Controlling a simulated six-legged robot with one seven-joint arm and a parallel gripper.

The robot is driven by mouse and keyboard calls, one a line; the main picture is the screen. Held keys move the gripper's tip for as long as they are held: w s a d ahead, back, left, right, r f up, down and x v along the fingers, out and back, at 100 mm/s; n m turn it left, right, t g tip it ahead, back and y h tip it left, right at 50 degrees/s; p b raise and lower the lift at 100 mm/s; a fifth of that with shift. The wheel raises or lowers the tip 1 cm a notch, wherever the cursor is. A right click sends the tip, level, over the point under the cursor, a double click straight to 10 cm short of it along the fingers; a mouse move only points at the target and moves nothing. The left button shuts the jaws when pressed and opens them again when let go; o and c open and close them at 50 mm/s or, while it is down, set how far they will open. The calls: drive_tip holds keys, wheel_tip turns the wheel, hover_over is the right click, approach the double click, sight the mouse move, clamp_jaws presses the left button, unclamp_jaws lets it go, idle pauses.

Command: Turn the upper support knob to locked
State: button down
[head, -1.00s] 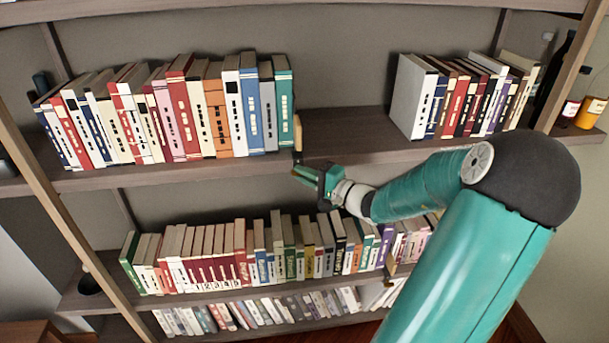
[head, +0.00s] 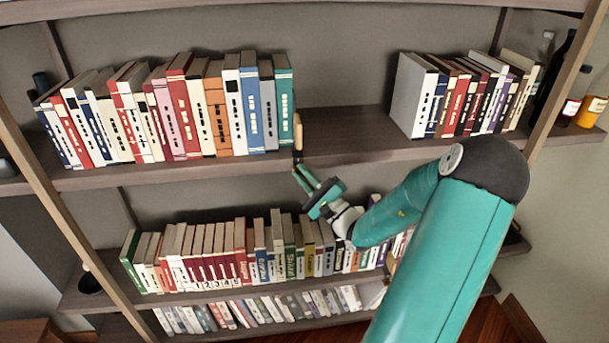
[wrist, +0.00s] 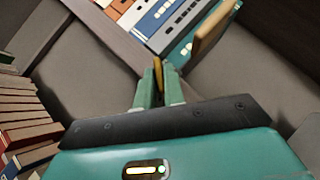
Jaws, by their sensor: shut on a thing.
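The upper support (head: 297,132) is a thin tan upright piece beside the teal book at the right end of the left row, on the upper shelf. It also shows in the wrist view (wrist: 212,30). My gripper (head: 297,171) is just below it at the shelf's front edge, reaching up and left from below. In the wrist view my gripper (wrist: 158,82) is shut on the small brass-coloured knob (wrist: 158,72), which shows as a narrow strip between the fingers. Most of the knob is hidden by the fingers, so its angle cannot be told.
The left book row (head: 180,115) stands against the support. A second book row (head: 465,95) stands at the right of the upper shelf (head: 350,140), with bare shelf between. Lower books (head: 240,255) stand below and behind my arm. Bottles (head: 571,107) are at the far right.

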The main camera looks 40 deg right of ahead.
drive_tip(key=shift+w+a+f+m+t+h, duration=0.1)
drive_tip(key=shift+m+t+h, duration=0.4)
drive_tip(key=shift+m+h, duration=0.5)
drive_tip(key=shift+a+f+m+t+h, duration=0.1)
drive_tip(key=shift+m+t+h, duration=0.5)
drive_tip(key=shift+m, duration=0.7)
drive_tip(key=shift+r+m+h, duration=0.1)
drive_tip(key=shift+m+h, duration=0.2)
drive_tip(key=c, duration=1.5)
unclamp_jaws()
drive_tip(key=v, duration=1.4)
drive_tip(key=shift+d+r, duration=0.1)
drive_tip(key=shift+r, duration=0.05)
